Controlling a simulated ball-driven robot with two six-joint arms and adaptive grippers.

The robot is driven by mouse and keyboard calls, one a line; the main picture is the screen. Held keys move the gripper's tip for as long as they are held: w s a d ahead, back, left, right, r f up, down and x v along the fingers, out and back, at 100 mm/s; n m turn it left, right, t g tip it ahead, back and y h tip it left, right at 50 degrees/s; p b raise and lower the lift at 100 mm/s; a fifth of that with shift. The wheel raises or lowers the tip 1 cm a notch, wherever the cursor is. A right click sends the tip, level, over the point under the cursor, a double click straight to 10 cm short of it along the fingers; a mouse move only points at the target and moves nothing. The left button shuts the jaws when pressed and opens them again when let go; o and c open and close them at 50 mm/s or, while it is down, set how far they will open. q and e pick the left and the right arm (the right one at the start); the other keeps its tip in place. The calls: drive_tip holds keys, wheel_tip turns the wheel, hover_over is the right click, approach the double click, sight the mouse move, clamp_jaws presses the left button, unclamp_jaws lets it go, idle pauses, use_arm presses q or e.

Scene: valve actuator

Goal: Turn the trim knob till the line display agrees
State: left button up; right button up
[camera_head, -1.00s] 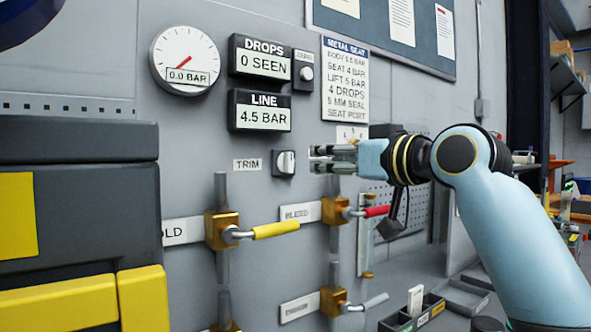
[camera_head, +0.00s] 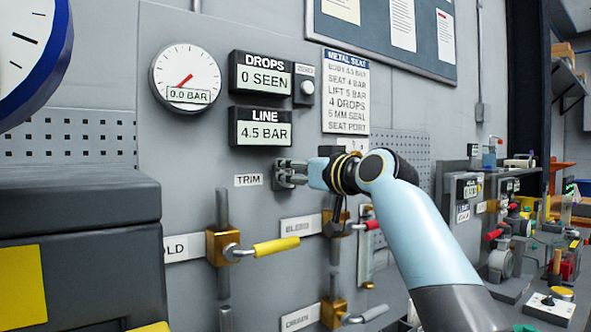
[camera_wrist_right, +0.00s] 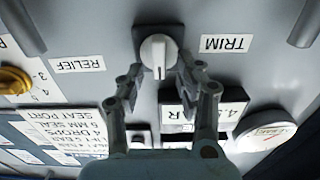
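The trim knob (camera_wrist_right: 158,52) is a white knob on a dark square plate, seen in the right wrist view. In the head view my right gripper (camera_head: 290,174) covers it, beside the TRIM label (camera_head: 249,180). In the wrist view the right gripper (camera_wrist_right: 160,76) is open, with a finger on each side of the knob. I see gaps there; whether either fingertip touches is unclear. The line display (camera_head: 263,133) reads 4.5 BAR. The metal seat card (camera_head: 346,95) lists seat 4 bar and lift 5 bar. My left gripper is out of view.
The round gauge (camera_head: 186,75) reads 0.0 BAR and the drops display (camera_head: 263,78) 0 SEEN. Below the right gripper are a yellow-handled valve (camera_head: 275,246) and a red-handled bleed valve. A dark block (camera_head: 80,215) fills the lower left. A bench with fittings lies right.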

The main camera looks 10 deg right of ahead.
clamp_jaws()
drive_tip(key=n+b, duration=0.3)
drive_tip(key=shift+a+f, duration=0.2)
drive_tip(key=shift+s+a+n+b, duration=0.15)
drive_tip(key=shift+n+b, duration=0.85)
drive_tip(key=shift+n, duration=0.3)
drive_tip(key=shift+r, duration=0.1)
unclamp_jaws()
